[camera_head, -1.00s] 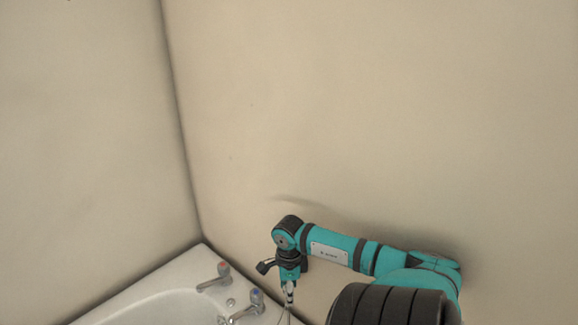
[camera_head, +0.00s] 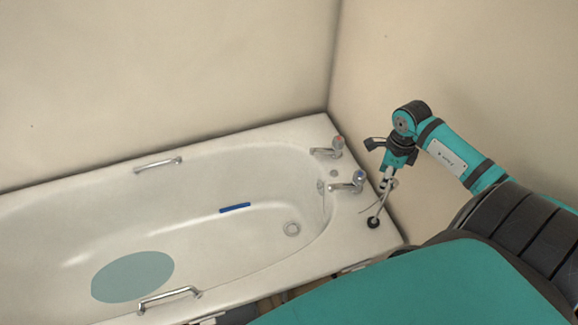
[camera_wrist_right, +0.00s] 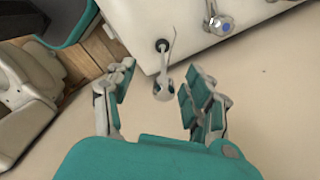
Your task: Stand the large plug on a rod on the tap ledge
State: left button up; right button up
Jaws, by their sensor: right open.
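The large plug (camera_head: 373,222) has a black round base resting on the tap ledge (camera_head: 388,238) of the white bath, near its right corner. Its pale rod rises from it toward my right gripper (camera_head: 388,178). In the right wrist view the plug's black base (camera_wrist_right: 162,45) lies at the ledge, with the grey rod end (camera_wrist_right: 163,90) toward the camera. My right gripper (camera_wrist_right: 157,92) is open, its teal-padded fingers apart on either side of the rod end. Contact with the rod does not show. A thin curved strand hangs beside the rod. My left gripper is out of view.
A red-topped tap (camera_head: 330,150) and a blue-topped tap (camera_head: 350,183) stand left of the plug. Walls close in behind and to the right. The bath (camera_head: 180,220) holds a blue bar (camera_head: 235,208) and a bluish oval patch (camera_head: 132,277).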

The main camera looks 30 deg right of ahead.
jog(key=w+a+b, duration=0.2)
jog(key=w+a, duration=0.6)
jog(key=a, duration=0.3)
jog(key=w+a+b, duration=0.3)
jog(key=w+a, duration=0.5)
jog(key=a, duration=0.2)
jog(key=shift+a, duration=0.4)
jog(key=shift+s, duration=0.1)
